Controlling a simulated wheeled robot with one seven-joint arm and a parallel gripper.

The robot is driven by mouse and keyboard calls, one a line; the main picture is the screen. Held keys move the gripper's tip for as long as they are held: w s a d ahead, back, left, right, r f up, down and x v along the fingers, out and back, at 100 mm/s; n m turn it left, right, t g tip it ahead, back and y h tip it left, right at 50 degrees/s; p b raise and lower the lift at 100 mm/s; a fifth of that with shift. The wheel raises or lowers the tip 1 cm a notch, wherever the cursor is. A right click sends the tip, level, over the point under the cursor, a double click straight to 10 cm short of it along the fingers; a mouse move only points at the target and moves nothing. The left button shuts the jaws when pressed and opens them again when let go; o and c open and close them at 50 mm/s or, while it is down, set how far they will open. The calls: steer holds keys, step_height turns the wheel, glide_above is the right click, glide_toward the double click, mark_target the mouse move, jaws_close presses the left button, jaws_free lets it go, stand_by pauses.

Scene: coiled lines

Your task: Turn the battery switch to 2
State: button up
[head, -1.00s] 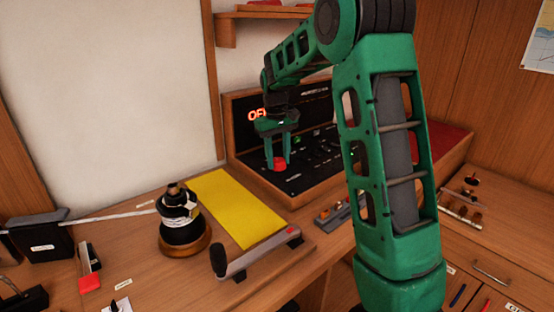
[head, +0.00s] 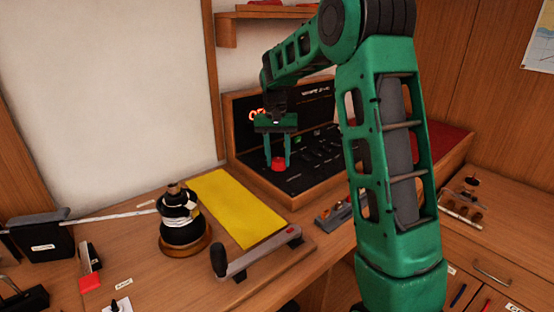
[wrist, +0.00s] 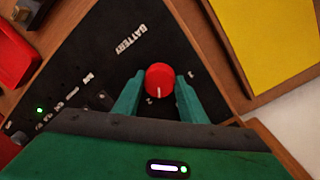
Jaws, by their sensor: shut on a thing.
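The battery switch is a round red knob (wrist: 160,78) on the black panel, beside the word BATTERY in the wrist view. A white pointer line on the knob points toward the bottom of that view, close to a small mark that looks like a 2. Another small mark sits to the right of the knob. My gripper (wrist: 158,88) has its two green fingers on either side of the knob, shut on it. In the head view the red knob (head: 278,163) shows low between the fingertips of my gripper (head: 277,158).
A yellow mat (head: 236,206), a winch (head: 182,220) with white line and a grey handle (head: 258,258) lie in front on the wooden bench.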

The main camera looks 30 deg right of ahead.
mark_target(275, 159)
steer(key=m, duration=0.5)
steer(key=shift+w+a, duration=0.1)
steer(key=shift+w, duration=0.05)
steer(key=shift+a, duration=0.1)
stand_by(0.5)
steer(key=o, duration=1)
steer(key=shift+o, duration=0.3)
step_height(275, 159, up, 11)
steer(key=shift+w, duration=0.35)
steer(key=shift+f, duration=0.15)
